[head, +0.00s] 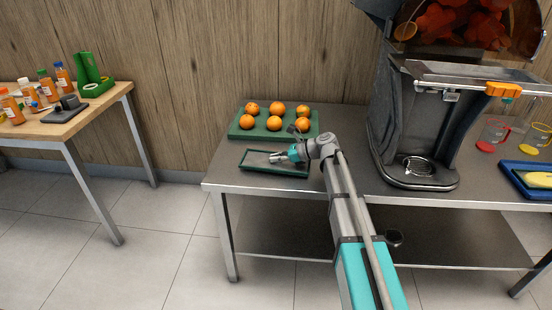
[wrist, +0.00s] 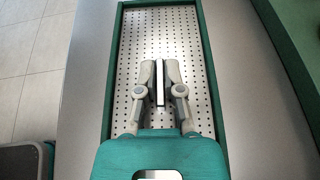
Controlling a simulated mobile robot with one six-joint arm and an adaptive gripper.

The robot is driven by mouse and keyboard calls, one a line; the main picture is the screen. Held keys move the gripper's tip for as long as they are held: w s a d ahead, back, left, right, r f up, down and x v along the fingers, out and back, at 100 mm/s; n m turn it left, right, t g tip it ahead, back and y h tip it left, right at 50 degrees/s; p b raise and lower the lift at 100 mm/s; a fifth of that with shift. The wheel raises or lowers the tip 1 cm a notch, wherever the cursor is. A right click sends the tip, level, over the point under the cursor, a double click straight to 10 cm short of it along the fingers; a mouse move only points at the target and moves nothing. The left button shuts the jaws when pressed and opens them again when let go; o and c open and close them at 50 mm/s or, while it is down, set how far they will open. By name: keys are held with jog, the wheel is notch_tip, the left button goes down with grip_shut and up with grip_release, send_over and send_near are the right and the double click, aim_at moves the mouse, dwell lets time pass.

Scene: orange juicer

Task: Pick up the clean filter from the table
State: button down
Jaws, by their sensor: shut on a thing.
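The clean filter is a pale perforated metal plate (wrist: 140,30) with a thin upright strip, apparently its handle, along its middle. It lies inside a shallow dark green tray (wrist: 115,60) on the metal table, and the filter (head: 257,157) also shows in the head view. My gripper (wrist: 160,75) is above the plate with its two fingers shut on the upright strip from both sides. In the head view my gripper (head: 281,157) reaches over the tray from the right. The near part of the filter is hidden behind my gripper body in the wrist view.
A green tray of several oranges (head: 275,133) stands just behind the filter tray. A large juicer (head: 415,130) stands to the right, with a blue tray (head: 520,180) beyond it. A wooden table with bottles (head: 45,82) is at the left, across open floor.

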notch_tip(320, 180, up, 2)
jog(key=shift+p, duration=0.7)
jog(key=s+d+r+p, duration=0.1)
jog(key=r+p, duration=0.1)
jog(key=s+d+r+p, duration=0.1)
jog(key=r+p, duration=0.1)
jog(key=s+r+p, duration=0.1)
jog(key=shift+s+d+r+p, duration=0.3)
jog(key=shift+d+r+p, duration=0.1)
jog(key=s+d+r+p, duration=0.4)
jog(key=s+d, duration=0.2)
jog(key=s, duration=0.1)
jog(key=shift+d, duration=0.15)
